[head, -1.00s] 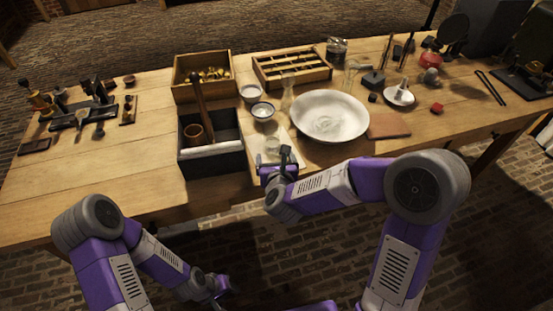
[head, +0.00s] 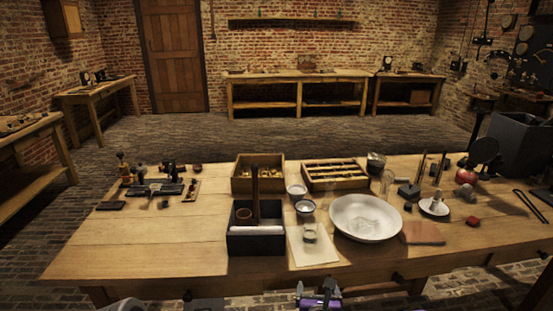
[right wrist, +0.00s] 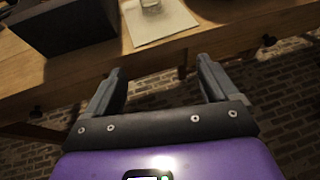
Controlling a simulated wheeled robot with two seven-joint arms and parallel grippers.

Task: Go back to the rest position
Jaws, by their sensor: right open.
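My right gripper (head: 318,290) shows at the bottom of the head view, in front of the table's near edge and below the tabletop. In the right wrist view the same gripper (right wrist: 158,66) has its two fingers wide apart with nothing between them. The paper sheet with a glass jar lies past its fingertips.
The wooden table (head: 150,255) holds a dark divided box (head: 255,243), a glass jar (head: 310,232) on a paper sheet (head: 318,254), a white bowl (head: 366,218), a wooden tray (head: 335,185) and a brass-filled box (head: 257,185). The table's front left is clear.

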